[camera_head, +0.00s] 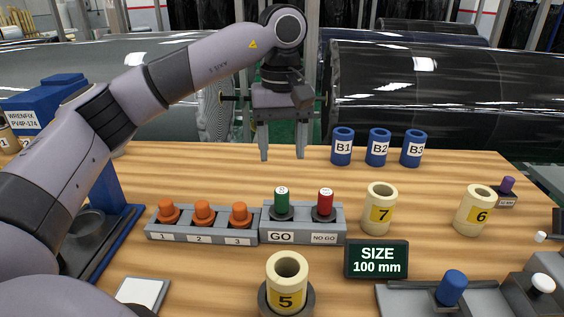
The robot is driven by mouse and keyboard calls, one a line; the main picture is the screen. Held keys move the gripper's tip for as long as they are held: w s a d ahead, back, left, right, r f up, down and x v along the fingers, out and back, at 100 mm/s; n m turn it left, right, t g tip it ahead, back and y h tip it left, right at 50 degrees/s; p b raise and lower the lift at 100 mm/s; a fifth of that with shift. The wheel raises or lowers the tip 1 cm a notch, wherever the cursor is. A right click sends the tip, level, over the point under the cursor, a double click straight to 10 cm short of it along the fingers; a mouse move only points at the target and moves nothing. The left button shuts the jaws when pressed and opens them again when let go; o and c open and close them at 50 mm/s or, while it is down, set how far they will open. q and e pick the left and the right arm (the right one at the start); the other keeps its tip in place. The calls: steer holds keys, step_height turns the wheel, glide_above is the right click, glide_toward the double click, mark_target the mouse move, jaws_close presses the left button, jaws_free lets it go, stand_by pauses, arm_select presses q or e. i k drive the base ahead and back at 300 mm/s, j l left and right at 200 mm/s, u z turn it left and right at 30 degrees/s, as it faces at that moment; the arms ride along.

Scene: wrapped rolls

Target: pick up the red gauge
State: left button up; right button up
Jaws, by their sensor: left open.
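The red gauge (325,201) stands upright in the right half of a grey block (265,236), above a label reading NO GO. A green gauge (282,199) stands beside it on the left, above the GO label. My left gripper (282,155) is open and empty, fingers pointing down, above the table behind the gauges. It is apart from both gauges, farther back and a little left of the red one. My right gripper does not show.
Orange knobs (203,212) sit in a grey block left of the gauges. Blue cylinders (378,147) stand behind right. Cream tubes stand right (379,209) and in front (287,283). A size display (377,260) is front right. A blue press stands left, partly behind my arm.

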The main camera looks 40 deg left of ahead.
mark_target(324, 212)
steer(key=k, duration=1)
